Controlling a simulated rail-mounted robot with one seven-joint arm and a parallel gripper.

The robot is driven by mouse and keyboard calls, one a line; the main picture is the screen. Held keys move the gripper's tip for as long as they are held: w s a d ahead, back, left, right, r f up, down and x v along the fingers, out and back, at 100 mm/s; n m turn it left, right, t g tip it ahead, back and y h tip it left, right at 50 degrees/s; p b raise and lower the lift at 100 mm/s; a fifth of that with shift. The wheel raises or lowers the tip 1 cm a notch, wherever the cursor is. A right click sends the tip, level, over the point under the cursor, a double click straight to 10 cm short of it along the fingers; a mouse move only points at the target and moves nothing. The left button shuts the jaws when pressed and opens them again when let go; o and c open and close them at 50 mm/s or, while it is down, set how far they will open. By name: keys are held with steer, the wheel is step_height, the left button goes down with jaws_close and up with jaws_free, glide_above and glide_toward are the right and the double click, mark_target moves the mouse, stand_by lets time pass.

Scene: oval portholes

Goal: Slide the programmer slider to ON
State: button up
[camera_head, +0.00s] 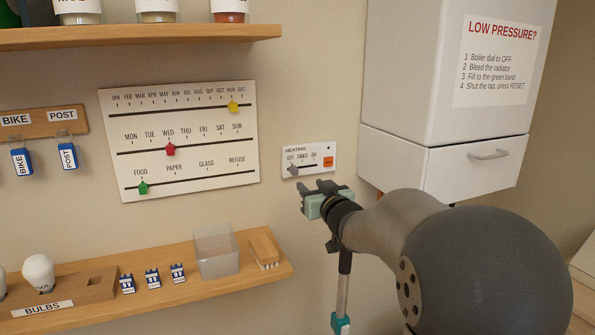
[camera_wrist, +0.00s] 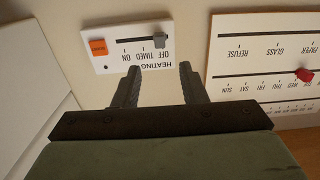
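The heating programmer (camera_head: 309,159) is a small white wall panel marked OFF, TIMED and ON, with a dark horizontal slot. Its grey slider knob (camera_head: 292,170) sits at the OFF end, the left end in the head view. In the wrist view, which shows the panel upside down, the knob (camera_wrist: 159,40) is under the OFF end of the slot. My gripper (camera_head: 320,188) is just below and right of the knob in the head view. In the wrist view my gripper (camera_wrist: 160,68) has its fingers apart and empty, with the knob beyond the gap between the tips. No contact shows.
An orange button (camera_head: 328,161) is at the panel's right end. A white calendar board (camera_head: 190,125) with coloured markers hangs to the left. A white boiler cabinet (camera_head: 440,165) juts out to the right. A wooden shelf (camera_head: 180,283) with a clear bin (camera_head: 217,252) is below left.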

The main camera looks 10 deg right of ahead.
mark_target(296, 171)
steer(key=w, duration=0.3)
steer(key=w+a+p, duration=0.1)
steer(key=w, duration=0.2)
steer(key=w+a+p, duration=0.1)
steer(key=w, duration=0.3)
jaws_close()
